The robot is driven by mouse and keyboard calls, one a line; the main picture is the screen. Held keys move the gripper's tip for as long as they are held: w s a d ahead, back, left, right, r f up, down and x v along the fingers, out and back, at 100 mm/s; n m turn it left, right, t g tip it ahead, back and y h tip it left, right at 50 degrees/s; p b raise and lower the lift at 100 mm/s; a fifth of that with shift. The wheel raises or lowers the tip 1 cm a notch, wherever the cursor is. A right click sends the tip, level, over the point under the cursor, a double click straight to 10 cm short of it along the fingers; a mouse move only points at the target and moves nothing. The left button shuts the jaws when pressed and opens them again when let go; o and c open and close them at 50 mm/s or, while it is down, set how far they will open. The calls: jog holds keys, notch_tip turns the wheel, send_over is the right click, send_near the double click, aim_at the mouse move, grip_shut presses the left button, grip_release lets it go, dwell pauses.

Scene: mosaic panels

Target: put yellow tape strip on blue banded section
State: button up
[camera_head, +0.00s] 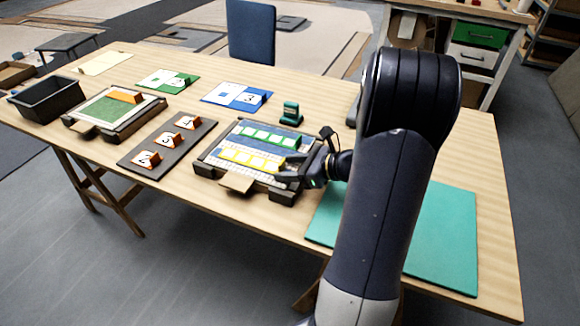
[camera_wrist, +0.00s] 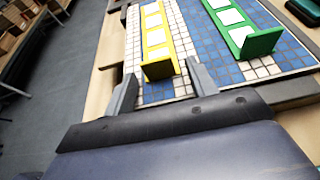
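The mosaic panel (camera_head: 206,165) lies in a dark frame at the middle of the table, with white and blue tile areas. The yellow tape strip (camera_wrist: 153,28), with white squares and a raised end tab, lies over the panel along the border of white and blue tiles. It also shows in the head view (camera_head: 240,157). A green strip (camera_wrist: 232,20) lies parallel on blue tiles. My gripper (camera_wrist: 160,88) is open at the strip's near end, one finger on each side of the yellow tab with gaps. Whether the strip is pressed down I cannot tell.
A dark board (camera_head: 150,170) with several numbered orange-tabbed pieces is left of the panel. Another framed green panel (camera_head: 108,108) and a black bin (camera_head: 45,98) stand farther left. A small green device (camera_head: 291,114) is behind the panel. A teal mat (camera_head: 440,235) lies right.

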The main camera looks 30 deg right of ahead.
jog(key=shift+o, duration=0.5)
jog(key=shift+r, duration=0.3)
jog(key=p+v, duration=0.1)
jog(key=v, duration=1.1)
